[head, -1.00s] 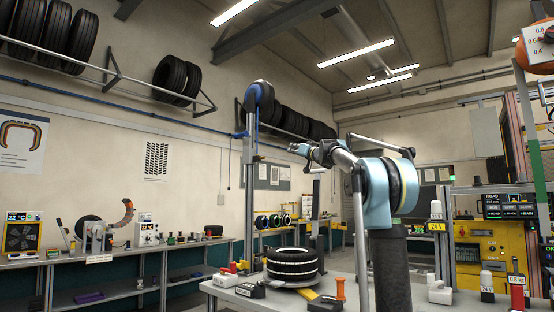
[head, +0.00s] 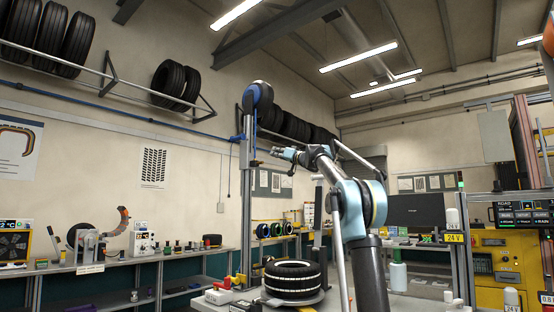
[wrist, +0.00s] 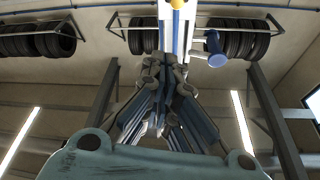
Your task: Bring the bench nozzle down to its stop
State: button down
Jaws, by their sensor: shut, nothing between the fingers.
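A tall upright post (head: 245,200) stands behind the bench tyre. It carries a blue and dark round head (head: 259,96) near its top with a blue part hanging below; I cannot tell for certain which piece is the nozzle. The tyre (head: 292,279) lies flat on the bench below and right of the post. My gripper (head: 274,152) is just right of the post, below the round head, and looks apart from it. In the wrist view my gripper (wrist: 165,75) is shut and empty, pointing at a pale post (wrist: 178,28) with a blue knob-ended part (wrist: 213,52) on its right.
A workbench (head: 210,305) holds small tools around the tyre. A long side bench (head: 100,266) with devices runs along the left wall. Tyre racks (head: 180,84) hang high on the wall. A yellow cabinet (head: 497,270) stands at the right. The air around my gripper looks mostly open.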

jog(key=w+a, duration=0.1)
jog(key=w+a+f, duration=0.1)
jog(key=a, duration=0.1)
jog(key=a+f, duration=0.1)
jog(key=shift+w+a, duration=0.2)
jog(key=shift+w, duration=0.2)
dwell(0.5)
jog(key=shift+a+f, duration=0.1)
